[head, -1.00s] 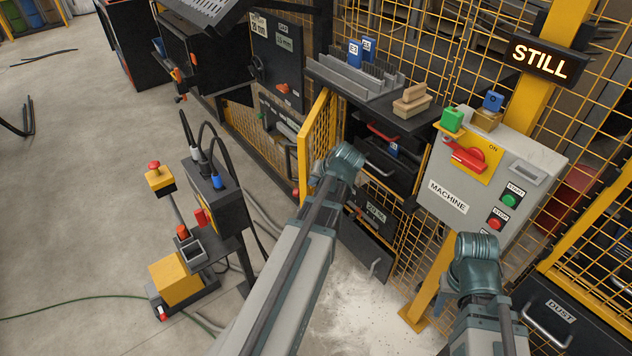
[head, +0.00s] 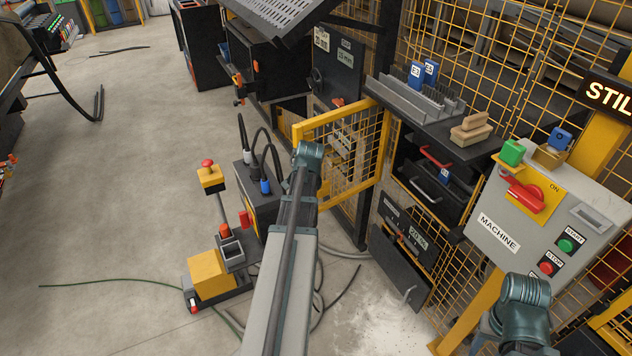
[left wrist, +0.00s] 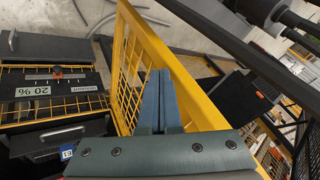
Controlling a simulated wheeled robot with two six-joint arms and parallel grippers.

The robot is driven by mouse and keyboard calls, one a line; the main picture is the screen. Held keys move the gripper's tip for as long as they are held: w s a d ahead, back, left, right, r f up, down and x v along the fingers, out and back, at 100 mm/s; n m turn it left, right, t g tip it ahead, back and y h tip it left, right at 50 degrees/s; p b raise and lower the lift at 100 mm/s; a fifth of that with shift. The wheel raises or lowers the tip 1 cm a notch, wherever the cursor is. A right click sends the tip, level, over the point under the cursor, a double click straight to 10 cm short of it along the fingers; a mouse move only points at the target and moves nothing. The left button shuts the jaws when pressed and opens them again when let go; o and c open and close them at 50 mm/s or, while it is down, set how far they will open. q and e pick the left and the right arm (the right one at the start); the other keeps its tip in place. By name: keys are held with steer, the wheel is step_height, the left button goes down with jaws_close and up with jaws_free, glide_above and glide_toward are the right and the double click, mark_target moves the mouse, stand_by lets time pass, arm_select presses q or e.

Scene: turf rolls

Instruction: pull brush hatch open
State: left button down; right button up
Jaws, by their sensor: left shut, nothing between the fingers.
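The brush hatch, a yellow-framed mesh door (head: 347,198), stands swung open from the fence in the head view, hinged on its right side. In the left wrist view its yellow frame (left wrist: 180,62) runs diagonally past my fingers. My left gripper (left wrist: 160,92) is shut with nothing between its fingers, close beside the frame on the mesh side; I cannot tell whether it touches. In the head view my left wrist covers its fingers at the hatch's free edge. My right arm is low at the right, in front of the machine panel (head: 515,260); its fingers are hidden.
A dark cart (head: 262,210) with cables and a yellow box (head: 211,276) stand left of my left arm. The floor at far left is mostly clear.

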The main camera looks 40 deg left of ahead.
arm_select(q)
steer(key=shift+a, duration=0.75)
steer(key=shift+d, duration=0.1)
steer(key=s+d+f+p+v, duration=0.1)
steer(key=p+v, duration=0.7)
steer(key=v, duration=0.4)
steer(key=shift+s+d+f, duration=0.15)
steer(key=shift+s+f, duration=0.1)
steer(key=shift+s, duration=0.05)
steer(key=shift+f, duration=0.1)
